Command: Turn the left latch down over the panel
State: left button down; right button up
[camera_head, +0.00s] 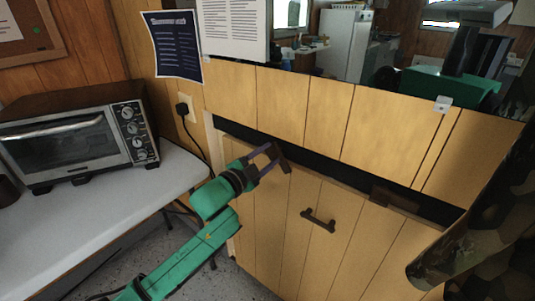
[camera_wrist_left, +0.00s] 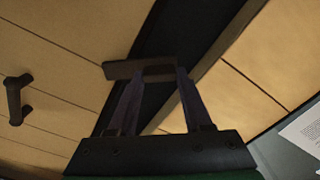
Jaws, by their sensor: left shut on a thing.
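The left latch (camera_head: 285,164) is a small dark brown bar at the top edge of the wooden panel (camera_head: 262,215). It is steeply tilted in the head view, its lower part over the panel and its upper part by the dark gap. My left gripper (camera_head: 272,153) is shut on this latch. In the left wrist view the latch (camera_wrist_left: 120,69) reaches from the panel (camera_wrist_left: 50,75) across to between my fingertips (camera_wrist_left: 159,74), which partly hide it. A right latch (camera_head: 394,200) lies along the panel's top edge. My right gripper is out of view.
A dark handle (camera_head: 318,220) sticks out of the panel. A white table (camera_head: 95,215) with a toaster oven (camera_head: 80,140) stands at left, near my left arm. A camouflage-patterned thing (camera_head: 475,235) fills the right edge.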

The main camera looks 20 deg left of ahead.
pick_arm(q)
jog(key=m, duration=0.3)
jog(key=shift+f+m, duration=0.1)
jog(key=shift+m, duration=0.2)
jog(key=shift+f+m+p, duration=0.1)
jog(key=shift+m+p, duration=0.2)
jog(key=shift+m, duration=1.5)
jog(key=shift+c, duration=1.6)
grip_release()
jog(key=b+v, duration=0.1)
jog(key=v, duration=1.3)
jog(key=shift+s+b, duration=0.3)
